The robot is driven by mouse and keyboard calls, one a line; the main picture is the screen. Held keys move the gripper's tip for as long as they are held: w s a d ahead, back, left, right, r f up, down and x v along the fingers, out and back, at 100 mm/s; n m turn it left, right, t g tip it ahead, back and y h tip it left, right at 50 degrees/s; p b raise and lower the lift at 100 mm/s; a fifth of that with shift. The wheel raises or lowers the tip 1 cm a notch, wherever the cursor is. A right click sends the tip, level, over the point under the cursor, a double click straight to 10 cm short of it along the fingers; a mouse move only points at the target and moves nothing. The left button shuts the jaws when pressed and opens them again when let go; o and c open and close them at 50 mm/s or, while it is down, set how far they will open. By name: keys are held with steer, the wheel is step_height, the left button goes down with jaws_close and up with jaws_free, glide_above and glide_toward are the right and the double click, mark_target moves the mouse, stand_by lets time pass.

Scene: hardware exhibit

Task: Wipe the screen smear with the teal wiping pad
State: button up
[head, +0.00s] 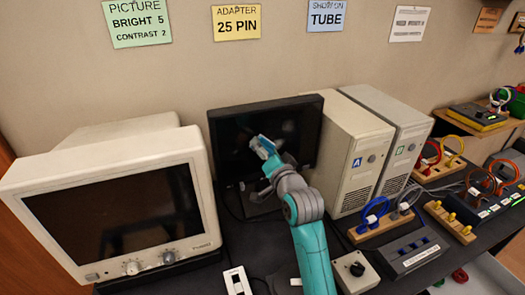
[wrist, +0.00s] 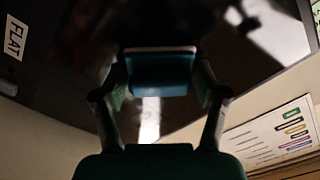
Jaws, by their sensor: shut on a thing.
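The flat black monitor (head: 228,135) stands in the middle of the desk against the wall. My gripper (head: 264,150) is in front of its screen, shut on the teal wiping pad (head: 262,146). In the wrist view the pad (wrist: 160,75) sits between both fingers, with the dark screen (wrist: 75,60) behind it. I cannot tell whether the pad touches the screen. Faint pale smudges show on the screen right of the pad in the head view; I cannot tell smear from reflection. My gripper and arm hide the lower middle of the screen.
A beige CRT monitor (head: 115,215) stands close on the left. Two beige computer towers (head: 355,155) (head: 405,130) stand close on the right. Blue cable loops on a wooden block (head: 375,225), a grey switch box (head: 408,250) and a knob box (head: 355,270) lie in front.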

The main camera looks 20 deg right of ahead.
mark_target(261, 138)
steer(key=shift+d, duration=5.25)
steer(key=shift+w+r, duration=0.1)
steer(key=shift+r, duration=0.85)
steer(key=shift+a, duration=5.8)
steer(key=shift+w+r, duration=0.1)
steer(key=shift+r, duration=0.75)
steer(key=shift+c, duration=0.5)
steer(key=shift+d, duration=5.8)
steer(key=shift+s, duration=3.05)
